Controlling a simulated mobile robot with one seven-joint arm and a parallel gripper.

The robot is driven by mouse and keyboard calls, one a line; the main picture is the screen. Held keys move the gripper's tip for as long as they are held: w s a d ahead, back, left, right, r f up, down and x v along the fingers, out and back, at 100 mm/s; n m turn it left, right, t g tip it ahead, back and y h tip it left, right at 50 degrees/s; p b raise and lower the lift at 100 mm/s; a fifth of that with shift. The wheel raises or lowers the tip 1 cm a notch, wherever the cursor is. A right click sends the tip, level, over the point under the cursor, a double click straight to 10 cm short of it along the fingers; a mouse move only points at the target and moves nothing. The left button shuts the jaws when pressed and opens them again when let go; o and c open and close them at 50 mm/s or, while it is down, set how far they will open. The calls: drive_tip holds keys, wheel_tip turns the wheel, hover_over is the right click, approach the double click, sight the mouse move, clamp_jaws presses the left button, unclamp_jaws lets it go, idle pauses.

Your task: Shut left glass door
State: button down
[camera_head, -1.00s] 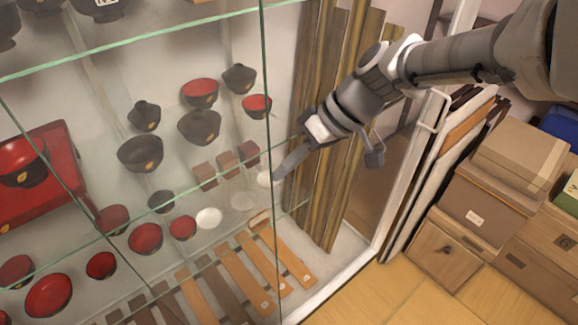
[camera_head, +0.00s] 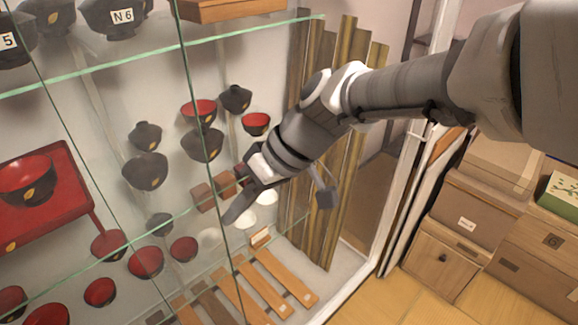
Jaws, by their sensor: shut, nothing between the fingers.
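The left glass door (camera_head: 222,190) is a clear sliding-type pane in front of the display shelves. Its greenish right edge runs steeply down the middle of the view, with an opening to its right. My gripper (camera_head: 231,210) reaches in from the upper right through that opening. It is shut, with nothing seen in it. Its tip lies at the pane's edge in the picture; whether it touches the glass I cannot tell. The arm's wrist hides some of the lacquer bowls and blocks behind it.
Glass shelves (camera_head: 110,70) hold dark and red bowls (camera_head: 145,170) and a red tray (camera_head: 60,222). Wooden planks (camera_head: 345,150) stand inside at right. Stacked boxes (camera_head: 475,205) sit right of the white frame (camera_head: 385,235). The tatami-coloured floor (camera_head: 390,300) is clear at the bottom.

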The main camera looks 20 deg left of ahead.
sight(187, 242)
drive_tip(key=s+a, duration=0.1)
drive_tip(key=s, duration=0.1)
drive_tip(key=s+a+b, duration=0.1)
drive_tip(key=s, duration=0.4)
drive_tip(key=shift+a, duration=0.4)
drive_tip(key=shift+r, duration=0.2)
